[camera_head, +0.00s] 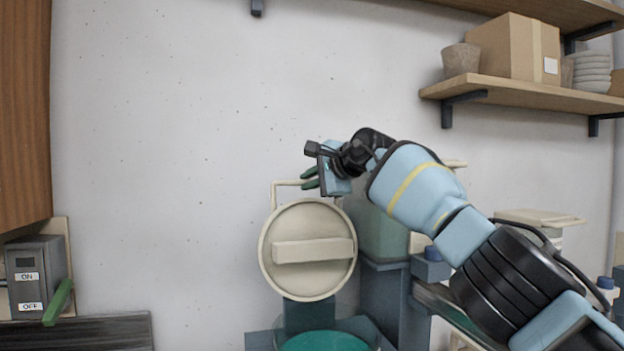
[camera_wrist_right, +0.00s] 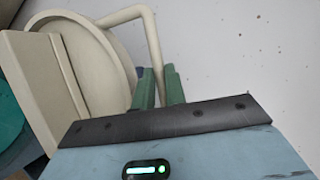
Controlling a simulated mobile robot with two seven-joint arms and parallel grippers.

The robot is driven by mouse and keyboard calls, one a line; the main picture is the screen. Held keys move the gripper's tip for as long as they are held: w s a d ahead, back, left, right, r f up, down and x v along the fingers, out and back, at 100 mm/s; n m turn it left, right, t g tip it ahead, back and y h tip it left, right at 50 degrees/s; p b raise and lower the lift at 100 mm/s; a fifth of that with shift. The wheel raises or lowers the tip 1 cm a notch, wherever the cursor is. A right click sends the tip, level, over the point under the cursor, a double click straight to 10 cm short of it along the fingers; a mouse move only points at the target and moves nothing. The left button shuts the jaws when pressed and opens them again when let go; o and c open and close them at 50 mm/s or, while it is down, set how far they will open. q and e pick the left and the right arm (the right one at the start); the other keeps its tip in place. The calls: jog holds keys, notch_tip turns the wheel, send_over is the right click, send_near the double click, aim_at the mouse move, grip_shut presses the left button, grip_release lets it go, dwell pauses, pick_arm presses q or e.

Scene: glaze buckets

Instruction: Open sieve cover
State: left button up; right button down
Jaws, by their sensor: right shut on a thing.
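The sieve cover (camera_head: 308,225) is a round cream lid with a thick cross bar. In the head view it stands tipped up, its face towards me, above a vessel of teal glaze (camera_head: 325,342). A thin cream bail handle (camera_head: 277,190) rises from its upper edge. My right gripper (camera_head: 311,178) is at the top of this bail, its green fingers shut on it. In the right wrist view the bail (camera_wrist_right: 150,35) runs down between the green fingers (camera_wrist_right: 159,88), beside the cover (camera_wrist_right: 105,75). My left gripper is not in view.
A grey ON/OFF switch box (camera_head: 36,270) with a green lever is on the left by a wooden cabinet (camera_head: 22,110). A shelf (camera_head: 520,92) with a carton and pots hangs at upper right. Blue-grey equipment (camera_head: 383,300) stands right of the cover. The wall left of the cover is clear.

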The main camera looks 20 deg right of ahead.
jog(key=shift+s+d+r+t, duration=0.1)
jog(key=shift+r+t, duration=0.1)
jog(key=shift+r, duration=0.45)
jog(key=shift+s+d+r+t, duration=0.1)
jog(key=shift+r+t, duration=0.1)
jog(key=shift+r, duration=0.4)
jog(key=c, duration=1.9)
grip_release()
jog(key=o, duration=0.4)
jog(key=shift+w+a+f, duration=0.15)
jog(key=shift+w+f, duration=0.15)
jog(key=shift+w, duration=0.25)
jog(key=shift+o, duration=0.2)
jog(key=shift+f, duration=0.1)
jog(key=shift+f, duration=0.1)
